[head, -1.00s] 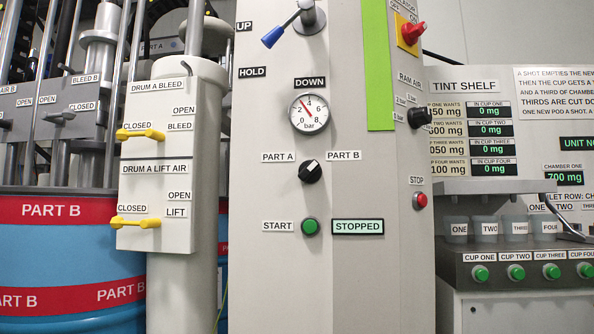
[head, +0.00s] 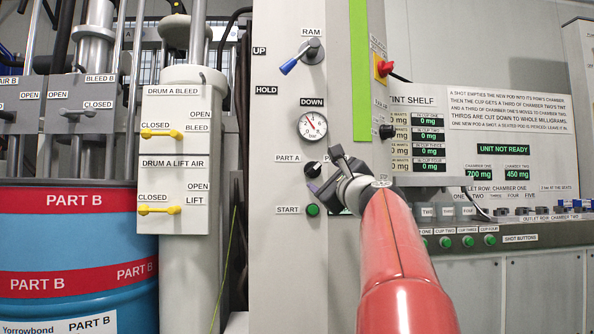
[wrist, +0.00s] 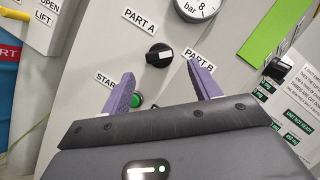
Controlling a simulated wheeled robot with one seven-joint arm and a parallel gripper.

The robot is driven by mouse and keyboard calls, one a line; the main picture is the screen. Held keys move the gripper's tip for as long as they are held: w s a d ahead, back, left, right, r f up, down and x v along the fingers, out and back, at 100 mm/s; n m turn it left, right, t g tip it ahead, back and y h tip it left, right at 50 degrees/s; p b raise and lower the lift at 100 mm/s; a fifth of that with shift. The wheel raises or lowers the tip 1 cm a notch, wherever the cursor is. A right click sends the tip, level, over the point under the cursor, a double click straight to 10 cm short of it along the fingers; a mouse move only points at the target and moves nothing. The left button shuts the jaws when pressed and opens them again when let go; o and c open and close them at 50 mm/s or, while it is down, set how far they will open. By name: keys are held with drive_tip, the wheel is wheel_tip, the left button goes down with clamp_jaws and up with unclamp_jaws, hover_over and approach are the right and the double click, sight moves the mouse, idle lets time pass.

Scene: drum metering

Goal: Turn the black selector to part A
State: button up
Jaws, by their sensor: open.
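The black selector (head: 312,169) is a round knob with a white mark on the grey panel, between the PART A label (head: 287,158) and the PART B label, which my gripper hides in the head view. In the wrist view the selector (wrist: 159,55) has its white mark towards the PART B label (wrist: 198,62). My gripper (head: 325,172) is open and empty in front of the panel. In the wrist view its two purple fingers (wrist: 160,69) lie left and right below the selector, apart from each other. Contact with the knob cannot be told.
The green START button (head: 312,210) is just below the selector. The pressure gauge (head: 313,124) and blue-handled RAM lever (head: 300,56) are above. Yellow drum A valve handles (head: 160,133) are to the left. A small black knob (head: 387,131) is on the panel's right side.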

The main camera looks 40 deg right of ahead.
sight(316, 171)
drive_tip(key=p+x, duration=0.2)
drive_tip(key=x, duration=0.3)
drive_tip(key=shift+w+d+r, duration=0.1)
drive_tip(key=shift+w+r, duration=0.05)
drive_tip(key=shift+r, duration=0.05)
drive_tip(key=shift+w+d, duration=0.1)
drive_tip(key=shift+w, duration=0.25)
drive_tip(key=shift+c, duration=0.4)
drive_tip(key=c, duration=0.9)
drive_tip(key=shift+p, duration=0.3)
